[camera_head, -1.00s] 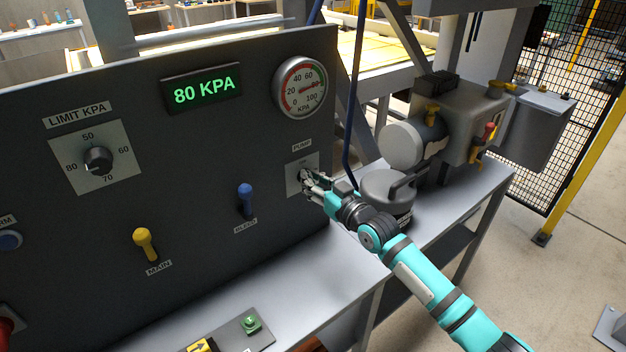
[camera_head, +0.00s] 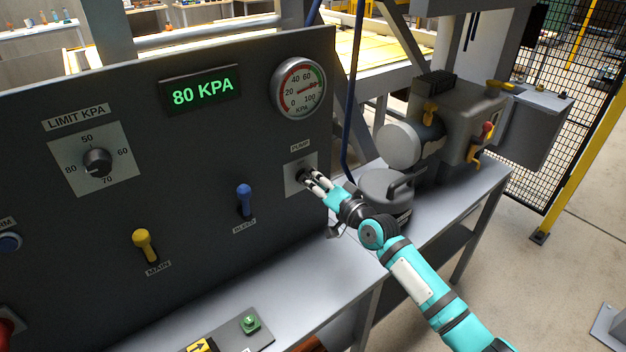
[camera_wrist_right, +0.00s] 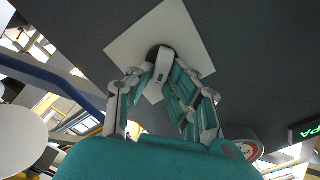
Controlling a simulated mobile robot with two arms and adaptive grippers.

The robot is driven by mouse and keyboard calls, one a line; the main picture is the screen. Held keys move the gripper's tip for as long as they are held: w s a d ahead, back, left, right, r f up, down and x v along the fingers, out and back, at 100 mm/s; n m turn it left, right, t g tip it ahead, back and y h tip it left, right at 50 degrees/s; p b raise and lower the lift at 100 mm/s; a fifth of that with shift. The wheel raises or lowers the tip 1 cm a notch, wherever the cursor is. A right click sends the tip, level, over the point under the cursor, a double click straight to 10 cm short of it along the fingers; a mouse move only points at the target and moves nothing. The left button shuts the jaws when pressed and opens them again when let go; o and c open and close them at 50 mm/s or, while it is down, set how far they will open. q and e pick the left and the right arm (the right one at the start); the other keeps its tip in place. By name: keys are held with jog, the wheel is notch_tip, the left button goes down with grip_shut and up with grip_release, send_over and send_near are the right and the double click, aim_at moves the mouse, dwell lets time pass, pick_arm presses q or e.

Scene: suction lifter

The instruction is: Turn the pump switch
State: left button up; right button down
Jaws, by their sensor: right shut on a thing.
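The pump switch (camera_head: 303,177) is a dark knob on a pale square plate (camera_head: 292,187) under the PUMP label (camera_head: 300,147), at the right of the dark panel. My right gripper (camera_head: 308,180) reaches it from the lower right and is shut on the knob, covering most of it. In the right wrist view the fingers (camera_wrist_right: 163,72) meet around the dark knob (camera_wrist_right: 153,52) in front of the pale plate (camera_wrist_right: 125,47). The switch's exact setting is hidden by the fingers. My left gripper is not in view.
The panel holds a LIMIT KPA dial (camera_head: 97,162), a yellow MAIN lever (camera_head: 144,244), a blue BLEED lever (camera_head: 245,199), a display reading 80 KPA (camera_head: 203,91) and a round gauge (camera_head: 299,88). Grey pump machinery (camera_head: 440,125) stands close to the right. A blue hose (camera_head: 352,100) hangs beside the panel.

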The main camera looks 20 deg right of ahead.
jog(key=m, duration=0.4)
jog(key=shift+d+f, duration=0.1)
jog(key=shift+f, duration=0.1)
jog(key=shift+f+m+p, duration=0.1)
jog(key=shift+m+p, duration=0.2)
jog(key=shift+m, duration=1.5)
jog(key=c, duration=1.3)
grip_release()
jog(key=v, duration=1.2)
